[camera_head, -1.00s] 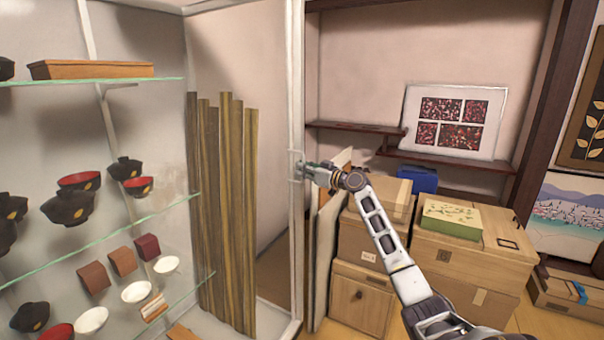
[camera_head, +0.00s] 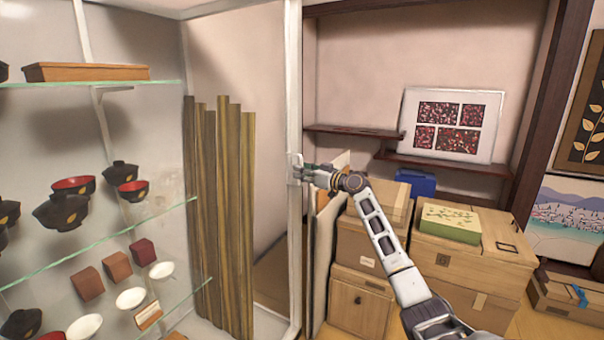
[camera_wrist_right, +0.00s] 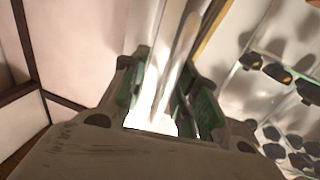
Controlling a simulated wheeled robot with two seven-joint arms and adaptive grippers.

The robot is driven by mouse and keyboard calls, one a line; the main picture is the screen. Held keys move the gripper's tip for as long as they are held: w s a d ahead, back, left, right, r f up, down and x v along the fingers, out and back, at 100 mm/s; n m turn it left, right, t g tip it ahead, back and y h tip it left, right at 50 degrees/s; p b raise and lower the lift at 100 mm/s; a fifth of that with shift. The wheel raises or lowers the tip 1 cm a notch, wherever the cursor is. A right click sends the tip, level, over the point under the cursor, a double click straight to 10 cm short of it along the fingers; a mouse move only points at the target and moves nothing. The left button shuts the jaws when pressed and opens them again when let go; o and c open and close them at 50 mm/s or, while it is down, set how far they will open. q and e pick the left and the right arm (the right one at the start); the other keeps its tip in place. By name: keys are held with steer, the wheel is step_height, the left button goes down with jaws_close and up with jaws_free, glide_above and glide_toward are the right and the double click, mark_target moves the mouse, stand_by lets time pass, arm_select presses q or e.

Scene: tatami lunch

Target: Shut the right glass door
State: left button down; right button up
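The glass cabinet's white upright frame (camera_head: 294,90) stands at the middle of the head view. A small pale handle (camera_head: 295,160) sits on it. I cannot make out the glass pane, or clearly separate the right door's edge from the cabinet post. My right gripper (camera_head: 303,171) is at the handle, its arm coming in from the lower right. In the right wrist view the green-padded fingers (camera_wrist_right: 160,100) lie on either side of a bright white upright bar (camera_wrist_right: 172,60) and appear closed on it. My left gripper is out of view.
Glass shelves (camera_head: 110,240) inside the cabinet hold dark bowls, white cups and small boxes. Tall wooden boards (camera_head: 228,215) stand inside near the post.

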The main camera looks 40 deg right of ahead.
steer(key=shift+a, duration=0.2)
steer(key=shift+s+f, duration=0.1)
steer(key=s+d, duration=0.2)
steer(key=s, duration=0.9)
steer(key=shift+s+d, duration=0.25)
steer(key=shift+s, duration=0.1)
stand_by(0.4)
stand_by(0.4)
